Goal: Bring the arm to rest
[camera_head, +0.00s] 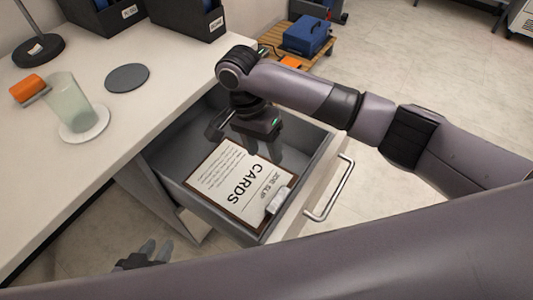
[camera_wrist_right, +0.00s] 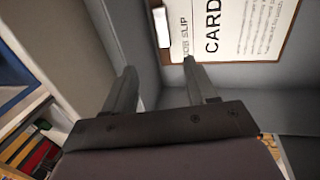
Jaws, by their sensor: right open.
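My right gripper (camera_head: 248,142) is over the back part of the open drawer (camera_head: 262,240), its arm reaching in from the right. In the right wrist view my right gripper (camera_wrist_right: 160,80) has its two fingers apart with nothing between them. A clipboard (camera_head: 238,186) with a white sheet marked CARDS lies in the drawer in front of this gripper. The clipboard (camera_wrist_right: 228,32) also shows at the top of the wrist view, beyond the fingertips. My left gripper (camera_head: 150,256) is low at the left, beside the desk and partly hidden by my own arm; its jaw opening is unclear.
The drawer handle (camera_head: 330,190) sticks out at the front. On the white desk (camera_head: 115,150) stand a greenish cup (camera_head: 68,102) on a white coaster, a grey disc (camera_head: 127,77), an orange-headed object (camera_head: 28,89) and black file boxes (camera_head: 190,15). A blue case (camera_head: 307,35) rests on a pallet behind.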

